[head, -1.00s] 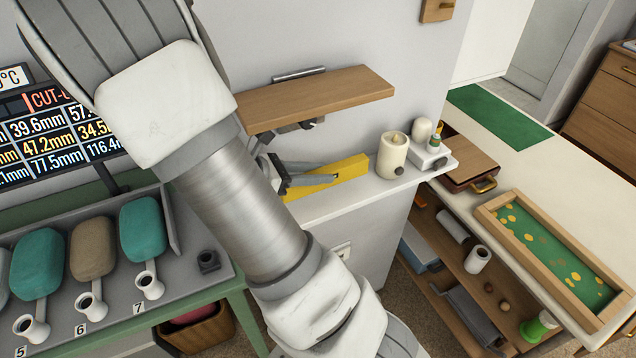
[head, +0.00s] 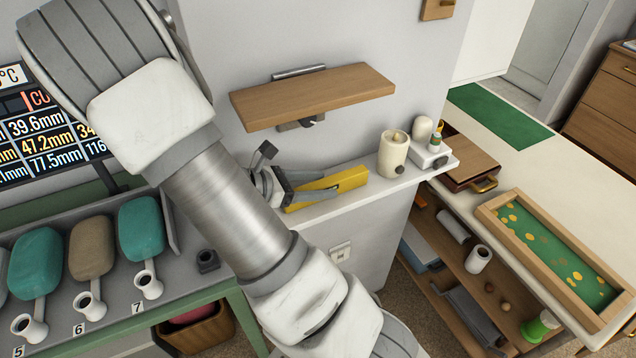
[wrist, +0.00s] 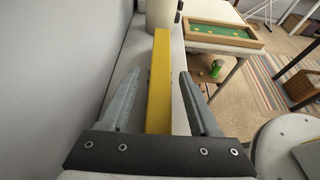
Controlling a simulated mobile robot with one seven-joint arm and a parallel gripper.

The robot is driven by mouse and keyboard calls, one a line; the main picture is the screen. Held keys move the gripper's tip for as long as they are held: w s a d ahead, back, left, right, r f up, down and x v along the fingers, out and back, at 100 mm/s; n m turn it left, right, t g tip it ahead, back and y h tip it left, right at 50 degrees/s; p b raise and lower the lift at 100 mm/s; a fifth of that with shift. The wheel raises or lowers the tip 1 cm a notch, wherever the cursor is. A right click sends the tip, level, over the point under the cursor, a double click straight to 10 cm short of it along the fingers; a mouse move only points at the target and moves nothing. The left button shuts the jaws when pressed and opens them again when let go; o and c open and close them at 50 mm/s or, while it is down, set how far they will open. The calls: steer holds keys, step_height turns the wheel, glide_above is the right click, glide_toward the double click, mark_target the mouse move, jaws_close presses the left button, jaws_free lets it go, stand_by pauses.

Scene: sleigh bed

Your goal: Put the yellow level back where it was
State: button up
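The yellow level (head: 345,181) lies along the narrow white ledge (head: 399,184) by the wall, below the wooden shelf. In the wrist view the level (wrist: 161,85) runs away from me between my fingers, its far end near the cream cylinder. My gripper (head: 318,187) is at the level's left part. In the wrist view my gripper (wrist: 160,88) has its fingers spread on either side of the level, with a gap visible on both sides. The level's near end is close to the palm. Its underside is hidden.
The cream cylinder (head: 393,155) and a small white device (head: 430,156) stand on the ledge to the right. The wooden shelf (head: 315,96) overhangs above my gripper. A rack with teal and brown pieces (head: 92,247) is at the left.

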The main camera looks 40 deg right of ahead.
steer(key=shift+r, duration=0.3)
steer(key=v, duration=1)
steer(key=shift+w+a+p, duration=0.2)
steer(key=shift+a+p, duration=0.1)
steer(key=shift+a, duration=0.05)
steer(key=shift+a+r, duration=0.3)
steer(key=shift+a, duration=0.2)
steer(key=s+a+r+m+t+y, duration=0.8)
steer(key=s+r+m+y, duration=0.3)
steer(key=r+m+y, duration=0.2)
steer(key=shift+a+m+t, duration=0.3)
steer(key=shift+a+m, duration=0.4)
steer(key=shift+m, duration=0.4)
